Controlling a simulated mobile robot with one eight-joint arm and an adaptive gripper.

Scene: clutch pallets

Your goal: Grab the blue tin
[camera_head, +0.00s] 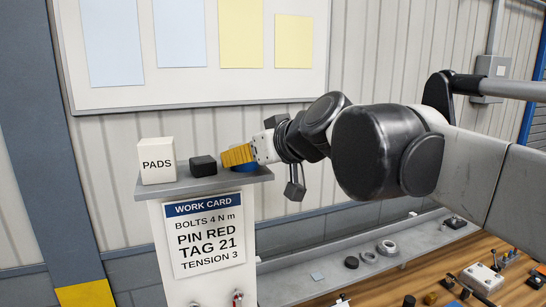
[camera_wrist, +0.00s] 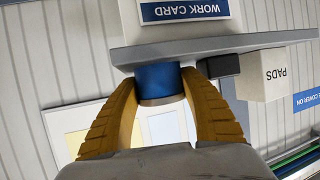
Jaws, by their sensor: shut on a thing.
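The blue tin (camera_wrist: 158,79) is a short cylinder on the small grey shelf (camera_wrist: 220,45), seen in the wrist view. My gripper (camera_wrist: 160,82) has its two ribbed yellow fingers shut on the tin, one on each side. In the head view my gripper (camera_head: 240,157) reaches in from the right over the shelf top. Only a sliver of the blue tin (camera_head: 244,168) shows there below the fingers. The tin appears to be still at shelf height; I cannot tell whether it touches the shelf.
A small black block (camera_head: 203,166) sits just left of my gripper on the shelf. A white box marked PADS (camera_head: 156,160) stands at the shelf's left end. A work card (camera_head: 206,236) hangs on the front below. A wooden bench (camera_head: 430,280) with several small parts is at the lower right.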

